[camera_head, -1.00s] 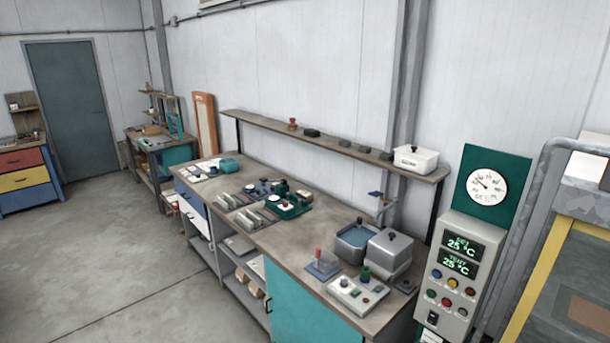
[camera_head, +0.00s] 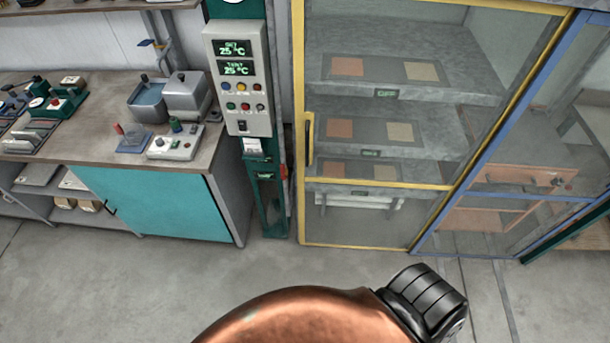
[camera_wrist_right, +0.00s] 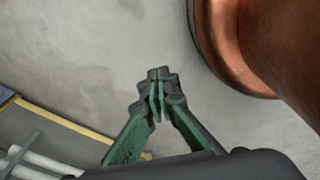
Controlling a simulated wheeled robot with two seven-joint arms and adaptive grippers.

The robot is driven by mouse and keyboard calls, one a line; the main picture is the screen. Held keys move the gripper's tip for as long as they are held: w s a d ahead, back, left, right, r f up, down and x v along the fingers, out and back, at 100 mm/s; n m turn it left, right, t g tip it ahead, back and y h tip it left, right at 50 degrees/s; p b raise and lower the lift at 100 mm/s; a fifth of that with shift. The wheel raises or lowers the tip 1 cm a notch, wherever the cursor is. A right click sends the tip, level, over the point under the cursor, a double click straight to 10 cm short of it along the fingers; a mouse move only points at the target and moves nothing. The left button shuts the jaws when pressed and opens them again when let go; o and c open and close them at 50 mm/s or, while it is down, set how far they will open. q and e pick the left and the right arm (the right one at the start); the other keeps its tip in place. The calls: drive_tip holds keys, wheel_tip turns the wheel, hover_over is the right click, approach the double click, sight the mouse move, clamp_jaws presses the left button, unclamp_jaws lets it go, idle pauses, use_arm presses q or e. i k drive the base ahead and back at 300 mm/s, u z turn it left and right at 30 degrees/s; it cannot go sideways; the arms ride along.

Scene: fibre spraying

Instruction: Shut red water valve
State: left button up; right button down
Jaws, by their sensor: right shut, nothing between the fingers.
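I cannot make out a red water valve for certain. A small red part (camera_head: 283,172) shows at the right side of the green post under the control box in the head view; it is too small to tell what it is. A tap with a blue handle (camera_head: 150,43) stands behind the workbench. My right gripper (camera_wrist_right: 160,76) shows in the wrist view, its green fingers together and empty over bare floor. It is apart from the post and the bench. My left gripper is not in view.
A workbench (camera_head: 80,150) with a teal front stands at the left. The control box (camera_head: 240,80) is right of it. A glass cabinet (camera_head: 306,215) with yellow frame and a blue-framed door (camera_head: 500,150) stand at the right. The floor (camera_head: 130,285) in front is clear.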

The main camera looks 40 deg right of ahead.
sight(283, 177)
drive_tip(key=u, duration=0.05)
drive_tip(key=k, duration=0.25)
drive_tip(key=z, duration=1.1)
drive_tip(key=i, duration=0.8)
drive_tip(key=u, duration=0.15)
